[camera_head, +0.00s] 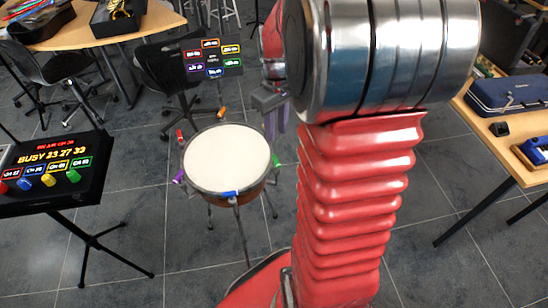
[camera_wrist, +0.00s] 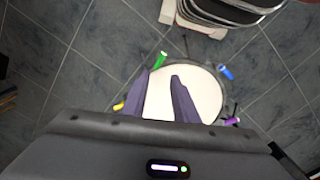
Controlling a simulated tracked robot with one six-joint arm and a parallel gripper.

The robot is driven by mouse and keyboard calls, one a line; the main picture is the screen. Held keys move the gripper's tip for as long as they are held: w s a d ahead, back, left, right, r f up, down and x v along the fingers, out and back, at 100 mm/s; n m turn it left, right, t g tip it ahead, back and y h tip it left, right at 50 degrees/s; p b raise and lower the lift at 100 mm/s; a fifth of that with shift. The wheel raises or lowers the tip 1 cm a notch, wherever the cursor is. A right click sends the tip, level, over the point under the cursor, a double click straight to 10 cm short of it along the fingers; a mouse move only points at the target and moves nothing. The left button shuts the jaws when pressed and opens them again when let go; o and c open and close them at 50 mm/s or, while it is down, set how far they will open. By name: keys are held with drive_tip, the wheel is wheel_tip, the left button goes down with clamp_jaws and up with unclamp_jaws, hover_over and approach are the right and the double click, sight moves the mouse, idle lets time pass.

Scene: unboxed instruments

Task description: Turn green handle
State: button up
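A round drum (camera_head: 228,158) with a white top stands on thin legs, with coloured handles around its rim. The green handle (camera_head: 276,160) sticks out from the rim's right side, close to my arm. In the wrist view the green handle (camera_wrist: 161,59) is at the drum's upper-left rim, just past my fingertips. My gripper (camera_head: 278,135) is at the drum's right side in the head view. In the wrist view my gripper (camera_wrist: 160,75) has two purple fingers apart, with a clear gap over the white drum top (camera_wrist: 205,95). Nothing shows between the fingers.
Blue (camera_head: 230,194), purple (camera_head: 179,177), red (camera_head: 180,136) and orange (camera_head: 222,112) handles also ring the drum. A left panel (camera_head: 50,210) has several coloured knobs, one of them green (camera_head: 73,176). A display (camera_head: 212,58) stands behind. A right table (camera_head: 478,128) holds a blue case (camera_head: 508,95).

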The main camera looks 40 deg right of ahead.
sight(276, 160)
drive_tip(key=shift+f, duration=0.15)
wheel_tip(276, 160, down, 14)
drive_tip(key=shift+r, duration=0.25)
idle(0.4)
clamp_jaws()
idle(0.4)
